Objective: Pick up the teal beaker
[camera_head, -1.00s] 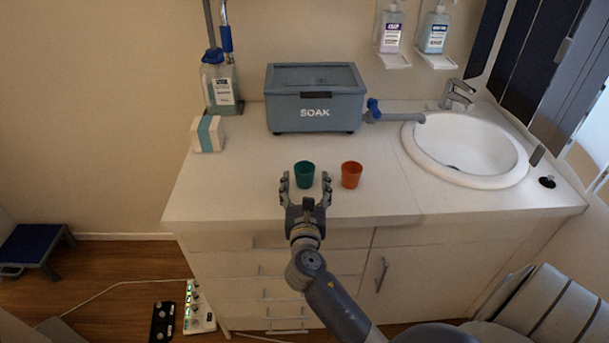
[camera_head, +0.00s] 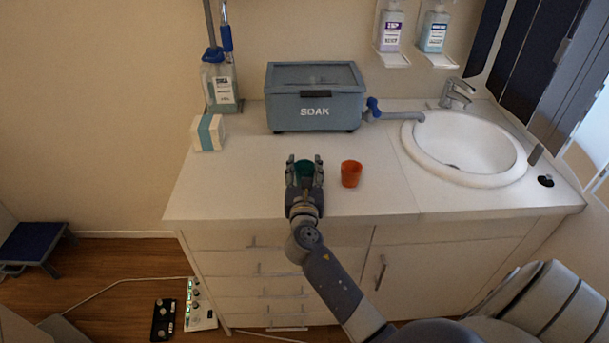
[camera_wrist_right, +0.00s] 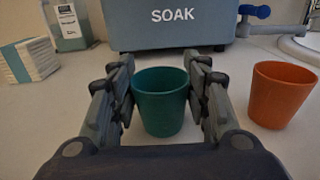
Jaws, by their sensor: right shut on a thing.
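The teal beaker (camera_head: 304,168) stands upright on the white counter between the fingers of my right gripper (camera_head: 304,172). In the right wrist view the teal beaker (camera_wrist_right: 161,100) sits between the two grey finger pairs of the right gripper (camera_wrist_right: 160,98). The right gripper is shut on the beaker, with a finger on each side. The beaker's lower part is partly hidden by the gripper in the head view. My left gripper is not in view.
An orange beaker (camera_head: 351,174) stands close by on the right, also in the right wrist view (camera_wrist_right: 282,95). A grey-blue SOAK box (camera_head: 315,98) stands behind. A white box (camera_head: 207,133) is at left, a sink (camera_head: 464,148) at right. The counter between is clear.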

